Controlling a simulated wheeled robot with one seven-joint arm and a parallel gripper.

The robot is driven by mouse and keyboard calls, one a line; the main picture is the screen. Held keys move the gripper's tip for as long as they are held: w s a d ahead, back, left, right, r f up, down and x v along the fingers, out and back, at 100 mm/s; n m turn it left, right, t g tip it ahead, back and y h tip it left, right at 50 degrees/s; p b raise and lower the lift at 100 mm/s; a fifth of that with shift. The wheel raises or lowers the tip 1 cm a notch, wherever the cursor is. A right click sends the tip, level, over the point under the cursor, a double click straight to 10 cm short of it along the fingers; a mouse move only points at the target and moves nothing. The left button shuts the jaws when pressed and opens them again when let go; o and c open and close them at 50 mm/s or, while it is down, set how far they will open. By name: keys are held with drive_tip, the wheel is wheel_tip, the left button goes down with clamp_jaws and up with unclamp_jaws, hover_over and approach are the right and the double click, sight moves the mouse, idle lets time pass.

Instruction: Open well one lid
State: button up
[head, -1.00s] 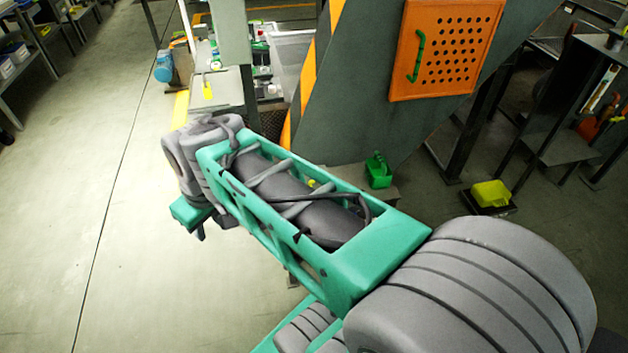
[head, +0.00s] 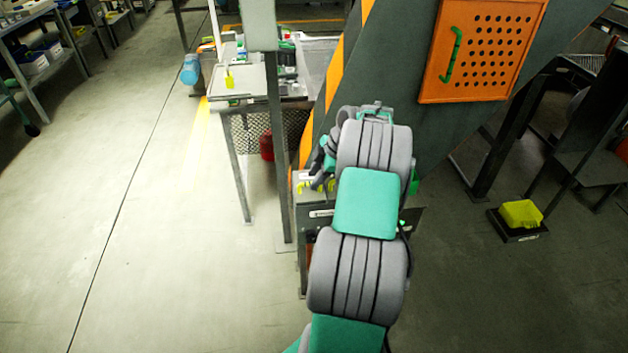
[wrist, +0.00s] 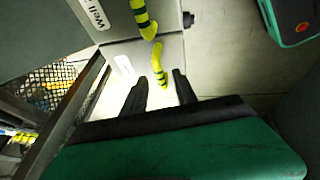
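The well box (head: 304,225) stands below the slanted grey machine, partly hidden behind my arm in the head view. Yellow handles (head: 306,187) show on its top. In the wrist view, one curved yellow handle with black stripes (wrist: 158,66) stands on a pale lid (wrist: 172,48), its near end close to my fingertips. A second striped handle (wrist: 144,20) is at the top, beside a panel with a "Well" label (wrist: 97,13). My gripper (wrist: 161,78) is open, its two black fingers on either side of the nearer handle's end. No grip on it shows.
A narrow post (head: 279,150) and a mesh-sided table (head: 237,82) stand left of the box. The slanted machine carries an orange perforated panel (head: 432,80). The floor at the left is free.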

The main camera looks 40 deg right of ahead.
drive_tip(key=shift+w+a+f, duration=0.15)
drive_tip(key=shift+w+f, duration=0.05)
drive_tip(key=shift+f, duration=0.3)
clamp_jaws()
idle(1.1)
